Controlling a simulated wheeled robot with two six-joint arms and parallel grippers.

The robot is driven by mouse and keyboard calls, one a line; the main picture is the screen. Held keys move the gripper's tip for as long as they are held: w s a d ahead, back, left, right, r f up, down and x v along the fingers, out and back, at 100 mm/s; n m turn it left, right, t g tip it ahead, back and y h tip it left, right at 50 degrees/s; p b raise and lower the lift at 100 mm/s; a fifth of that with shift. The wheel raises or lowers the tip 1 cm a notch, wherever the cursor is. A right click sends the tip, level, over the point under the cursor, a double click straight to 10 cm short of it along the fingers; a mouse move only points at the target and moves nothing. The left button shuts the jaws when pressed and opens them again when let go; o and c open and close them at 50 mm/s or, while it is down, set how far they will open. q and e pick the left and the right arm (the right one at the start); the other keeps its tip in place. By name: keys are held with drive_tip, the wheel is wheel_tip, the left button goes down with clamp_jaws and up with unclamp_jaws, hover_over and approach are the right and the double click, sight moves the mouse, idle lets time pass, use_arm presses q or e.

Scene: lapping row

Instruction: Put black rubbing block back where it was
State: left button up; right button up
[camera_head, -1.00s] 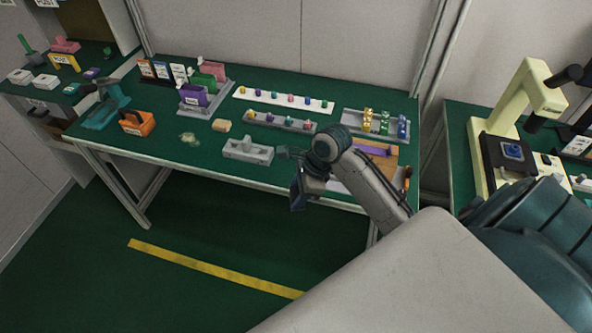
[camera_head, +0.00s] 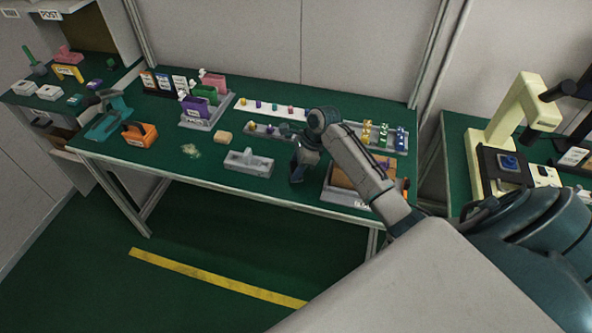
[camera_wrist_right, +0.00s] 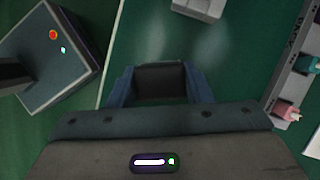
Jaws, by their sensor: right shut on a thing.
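My right gripper (camera_head: 297,172) is over the front part of the green bench, with its arm reaching in from the right. In the right wrist view the gripper (camera_wrist_right: 158,84) is shut on a black block, the rubbing block (camera_wrist_right: 160,80), whose dark face shows between the blue fingers. In the head view the block is hard to make out at the gripper. A grey holder (camera_head: 248,163) stands just left of the gripper, apart from it; its corner shows at the top of the wrist view (camera_wrist_right: 198,8). My left gripper is not in view.
A rack (camera_head: 200,121) with purple, green and pink blocks stands at the back left. An orange block (camera_head: 140,134) and a tan piece (camera_head: 222,137) lie to the left. A brown board (camera_head: 350,172) is to the right.

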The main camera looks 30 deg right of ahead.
drive_tip(key=shift+f, duration=1.15)
drive_tip(key=o, duration=0.9)
drive_tip(key=shift+f, duration=0.1)
drive_tip(key=b+v, duration=0.1)
drive_tip(key=v, duration=1.1)
drive_tip(key=shift+s, duration=0.1)
